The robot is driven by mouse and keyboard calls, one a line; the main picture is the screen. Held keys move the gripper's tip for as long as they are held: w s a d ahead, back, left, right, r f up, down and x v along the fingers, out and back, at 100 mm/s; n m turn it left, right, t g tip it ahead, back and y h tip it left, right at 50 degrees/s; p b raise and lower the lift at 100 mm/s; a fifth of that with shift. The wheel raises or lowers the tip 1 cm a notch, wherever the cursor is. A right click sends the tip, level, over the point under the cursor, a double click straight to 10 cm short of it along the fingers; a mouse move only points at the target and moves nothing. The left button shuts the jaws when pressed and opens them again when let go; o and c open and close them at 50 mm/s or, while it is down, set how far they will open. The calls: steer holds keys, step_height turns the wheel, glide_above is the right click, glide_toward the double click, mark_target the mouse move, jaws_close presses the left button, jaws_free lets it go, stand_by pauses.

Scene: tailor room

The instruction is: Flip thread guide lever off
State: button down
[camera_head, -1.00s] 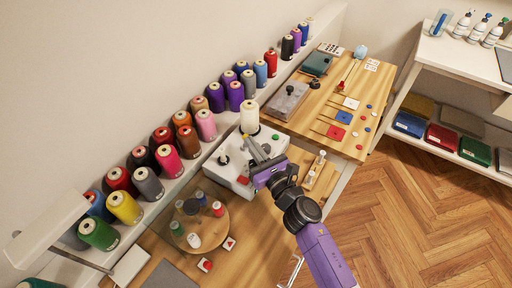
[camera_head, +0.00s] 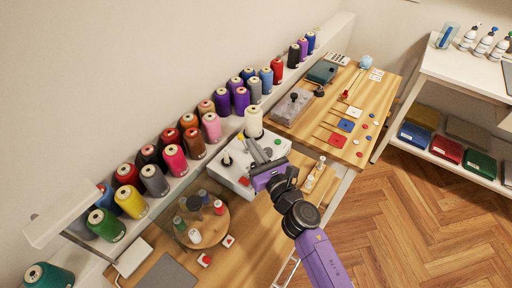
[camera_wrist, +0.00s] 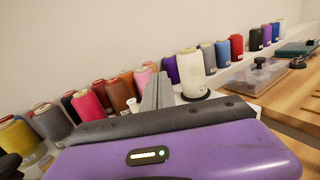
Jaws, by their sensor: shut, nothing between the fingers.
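The white thread machine (camera_head: 228,172) stands on the wooden table in the head view, with a cream thread cone (camera_head: 253,122) at its back. In the wrist view the shut fingers (camera_wrist: 156,92) point towards the row of cones, left of the cream cone (camera_wrist: 190,72). The gripper hides part of the machine top.
Coloured thread cones (camera_head: 172,158) line the shelf behind. A round wooden stand (camera_head: 212,232) with small spools is at the front left. A wooden board (camera_head: 370,95) with coloured squares lies at the back right. A white shelf unit (camera_head: 470,75) is at the far right; the floor between is clear.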

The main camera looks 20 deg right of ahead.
steer(key=s+r+p, duration=0.3)
steer(key=s+r, duration=0.2)
steer(key=s, duration=0.3)
steer(key=shift+d+r, duration=0.15)
steer(key=shift+r, duration=0.05)
stand_by(0.3)
